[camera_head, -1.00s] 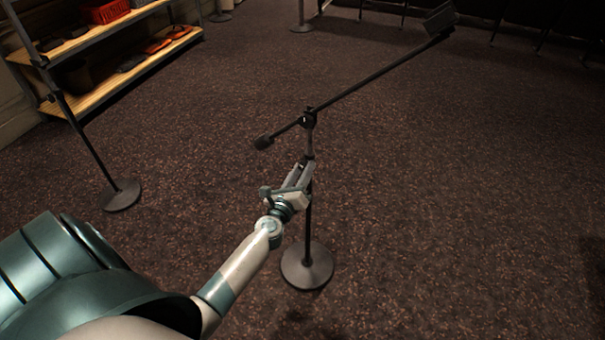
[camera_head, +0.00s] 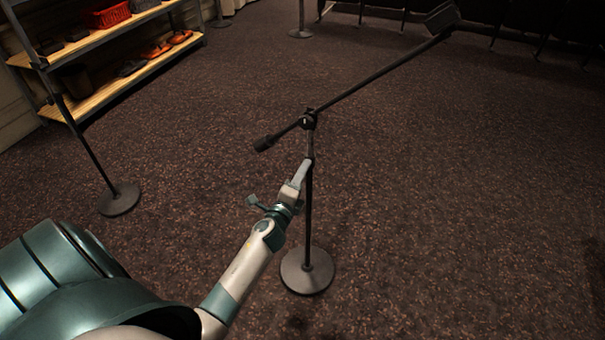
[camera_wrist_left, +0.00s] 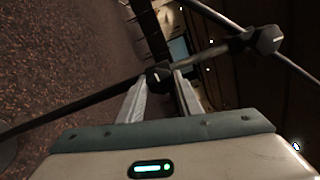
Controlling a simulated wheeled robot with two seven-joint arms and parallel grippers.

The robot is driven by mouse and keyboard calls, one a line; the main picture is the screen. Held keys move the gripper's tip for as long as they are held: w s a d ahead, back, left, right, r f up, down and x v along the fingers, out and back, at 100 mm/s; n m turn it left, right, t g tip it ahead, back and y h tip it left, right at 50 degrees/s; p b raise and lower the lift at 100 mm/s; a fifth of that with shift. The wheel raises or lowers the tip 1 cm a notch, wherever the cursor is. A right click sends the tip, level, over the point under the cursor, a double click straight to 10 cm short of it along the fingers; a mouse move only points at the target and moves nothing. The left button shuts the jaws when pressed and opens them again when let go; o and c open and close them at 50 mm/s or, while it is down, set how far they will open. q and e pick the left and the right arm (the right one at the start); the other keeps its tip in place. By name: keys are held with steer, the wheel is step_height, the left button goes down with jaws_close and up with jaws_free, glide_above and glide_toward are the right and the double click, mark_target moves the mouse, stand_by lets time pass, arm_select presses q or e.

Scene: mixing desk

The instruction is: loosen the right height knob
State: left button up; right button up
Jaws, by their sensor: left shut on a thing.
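A black microphone stand with a round base (camera_head: 307,271), an upright pole (camera_head: 309,215) and a slanted boom (camera_head: 375,77) stands in front of me. My left gripper (camera_head: 306,164) reaches the pole below the boom joint (camera_head: 308,120). In the left wrist view, its two fingers (camera_wrist_left: 160,88) are shut on the dark height knob (camera_wrist_left: 159,75), which has a pale mark. Fingers hide that knob in the head view. A second dark knob at the boom joint (camera_wrist_left: 263,40) lies farther up the pole. My right gripper is not in view.
A wooden shelf (camera_head: 110,88) with a red crate (camera_head: 111,14) and shoes stands at the back left. Another stand's round base (camera_head: 119,198) is on the carpet at left. The carpet (camera_head: 450,200) to the right of the stand is clear.

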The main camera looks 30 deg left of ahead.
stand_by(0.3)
arm_select(q)
steer(key=o, duration=1)
steer(key=shift+o, duration=0.2)
steer(key=b+v, duration=0.2)
steer(key=v, duration=1.5)
steer(key=shift+s, duration=0.25)
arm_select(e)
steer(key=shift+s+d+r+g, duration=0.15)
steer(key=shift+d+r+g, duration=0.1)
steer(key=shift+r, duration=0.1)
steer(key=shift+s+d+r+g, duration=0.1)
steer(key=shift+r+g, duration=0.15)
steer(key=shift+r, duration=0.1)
arm_select(q)
steer(key=shift+a+f, duration=0.1)
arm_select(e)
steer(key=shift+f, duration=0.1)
